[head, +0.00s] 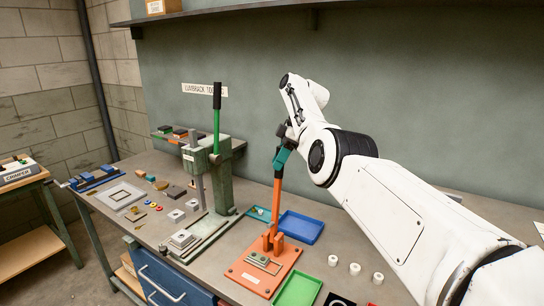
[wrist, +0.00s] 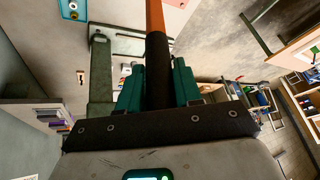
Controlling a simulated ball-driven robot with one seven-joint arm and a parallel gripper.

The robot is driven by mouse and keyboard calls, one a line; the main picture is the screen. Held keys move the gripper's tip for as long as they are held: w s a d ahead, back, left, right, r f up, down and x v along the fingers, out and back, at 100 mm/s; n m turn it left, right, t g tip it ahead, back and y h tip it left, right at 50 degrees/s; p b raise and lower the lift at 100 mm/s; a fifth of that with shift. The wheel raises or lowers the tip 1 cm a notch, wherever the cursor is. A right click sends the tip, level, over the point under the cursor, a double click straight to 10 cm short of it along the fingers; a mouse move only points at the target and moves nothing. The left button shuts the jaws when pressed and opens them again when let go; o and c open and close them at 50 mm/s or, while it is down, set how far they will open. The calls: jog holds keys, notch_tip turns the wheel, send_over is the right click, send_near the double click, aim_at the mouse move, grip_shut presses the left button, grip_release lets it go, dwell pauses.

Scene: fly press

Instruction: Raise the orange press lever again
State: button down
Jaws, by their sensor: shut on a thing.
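The orange press (head: 262,270) stands on the bench with a flat orange base. Its orange lever (head: 277,198) rises nearly upright, leaning slightly right toward its top. My gripper (head: 281,157) is at the upper end of this lever. In the wrist view, the teal fingers of my gripper (wrist: 158,72) are shut on the lever's black grip (wrist: 156,48), one finger on each side. The orange shaft (wrist: 155,14) runs on beyond the grip. The grip is mostly hidden by my gripper in the head view.
A green press (head: 222,170) with a tall green lever stands to the left. A blue tray (head: 301,228) lies behind the orange press and a green tray (head: 298,290) to its right. Several white cylinders stand at right. A shelf (head: 230,14) runs along the wall above.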

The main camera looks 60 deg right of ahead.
jog(key=shift+f, duration=0.25)
jog(key=c, duration=1)
grip_release()
jog(key=shift+c, duration=0.2)
jog(key=shift+o, duration=1)
jog(key=shift+r, duration=0.1)
jog(key=shift+w+a, duration=0.1)
